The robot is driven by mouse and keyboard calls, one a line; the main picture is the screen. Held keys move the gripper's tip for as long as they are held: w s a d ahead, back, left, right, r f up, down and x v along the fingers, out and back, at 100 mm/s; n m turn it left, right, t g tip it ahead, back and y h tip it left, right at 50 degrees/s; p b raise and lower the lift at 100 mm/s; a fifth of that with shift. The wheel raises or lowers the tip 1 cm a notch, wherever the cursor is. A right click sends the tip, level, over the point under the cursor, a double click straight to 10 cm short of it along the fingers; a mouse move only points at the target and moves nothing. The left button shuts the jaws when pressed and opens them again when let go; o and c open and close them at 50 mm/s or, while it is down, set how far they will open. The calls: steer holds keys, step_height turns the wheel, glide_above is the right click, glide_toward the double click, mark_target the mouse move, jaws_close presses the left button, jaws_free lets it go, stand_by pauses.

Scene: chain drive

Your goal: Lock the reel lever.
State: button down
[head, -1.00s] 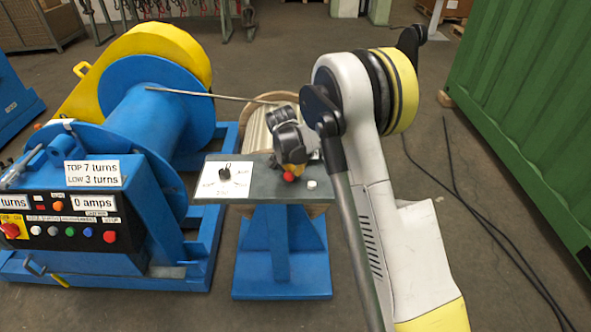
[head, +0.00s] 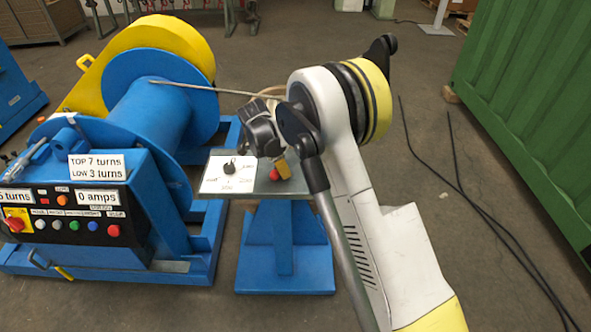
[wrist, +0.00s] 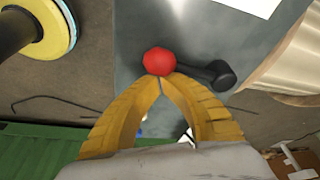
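The reel lever is a short dark bar with a red ball knob (wrist: 159,61) and a round black end (wrist: 222,76), lying over the grey top plate of a blue pedestal. In the head view the red knob (head: 274,174) shows just below my gripper (head: 281,167). My gripper's yellow fingers (wrist: 161,82) meet at their tips, with nothing visible between them. The tips are right at the edge of the knob; whether they touch it I cannot tell. My arm hides the right part of the plate and the black lever end in the head view.
The blue pedestal (head: 280,240) carries a white dial card (head: 228,176) left of the lever. A blue reel (head: 145,115) with a control panel (head: 70,215) stands at left. A green container (head: 530,110) is at right. Cables lie on the floor between.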

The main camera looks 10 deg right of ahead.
mark_target(272, 172)
steer(key=shift+a+m, duration=0.6)
steer(key=shift+a, duration=0.15)
steer(key=shift+w+a, duration=0.25)
steer(key=shift+a, duration=0.35)
steer(key=shift+w+a, duration=0.2)
steer(key=shift+a, duration=0.55)
steer(key=shift+r, duration=0.1)
